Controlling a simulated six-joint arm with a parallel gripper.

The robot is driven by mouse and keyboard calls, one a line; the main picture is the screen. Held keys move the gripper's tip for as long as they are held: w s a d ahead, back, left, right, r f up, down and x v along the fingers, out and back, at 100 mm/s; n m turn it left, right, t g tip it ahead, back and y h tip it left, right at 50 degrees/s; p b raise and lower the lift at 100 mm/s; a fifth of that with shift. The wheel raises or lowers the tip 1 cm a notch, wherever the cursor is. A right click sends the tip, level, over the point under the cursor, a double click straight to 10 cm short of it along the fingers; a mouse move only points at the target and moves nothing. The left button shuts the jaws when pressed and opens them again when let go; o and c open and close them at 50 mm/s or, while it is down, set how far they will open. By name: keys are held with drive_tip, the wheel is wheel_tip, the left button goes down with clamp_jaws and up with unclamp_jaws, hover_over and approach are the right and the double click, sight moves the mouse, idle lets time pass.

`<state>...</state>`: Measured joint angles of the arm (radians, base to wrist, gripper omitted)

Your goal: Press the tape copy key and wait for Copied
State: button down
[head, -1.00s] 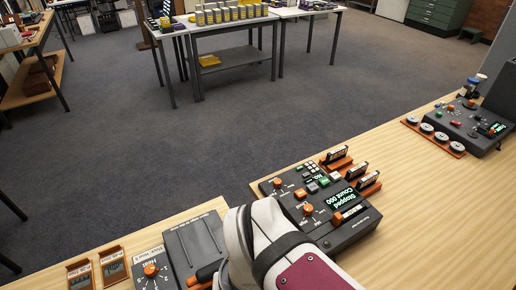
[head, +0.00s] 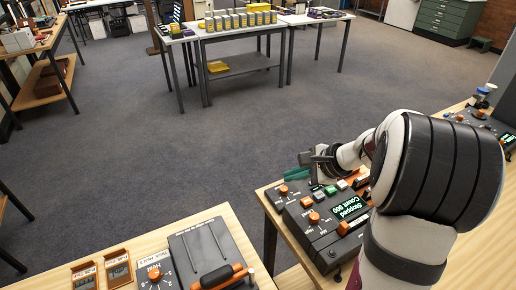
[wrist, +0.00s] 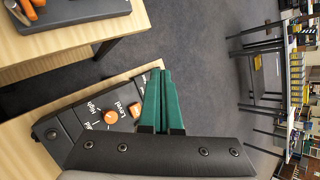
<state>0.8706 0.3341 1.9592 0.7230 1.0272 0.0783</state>
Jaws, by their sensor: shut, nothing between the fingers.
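The tape deck (head: 318,232) is a dark console on the wooden bench, with orange knobs and a row of small coloured keys (head: 330,190). Its lit green display (head: 350,208) reads "Stopped" and "Count 000". I cannot read which key is the copy key. My gripper (head: 292,174) is at the far edge of the deck, beyond the keys, with teal fingers pressed together and empty.
A second dark device (head: 205,255) with an orange-and-black handle stands on the left bench section. A dial box (head: 155,276) and small orange-framed holders are beside it. Another console (head: 483,120) is at the right, partly behind my arm. Open floor lies beyond the bench.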

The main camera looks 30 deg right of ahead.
sight(311, 203)
drive_tip(key=d+f+m+t+h, duration=0.1)
drive_tip(key=d+f+m, duration=0.1)
drive_tip(key=d, duration=0.5)
drive_tip(key=shift+s+d+m+h, duration=0.2)
drive_tip(key=shift+d+m+h, duration=0.15)
drive_tip(key=shift+m, duration=0.15)
drive_tip(key=shift+f, duration=0.1)
drive_tip(key=shift+f, duration=4.35)
drive_tip(key=shift+f, duration=0.4)
drive_tip(key=shift+f, duration=0.45)
drive_tip(key=shift+r, duration=0.9)
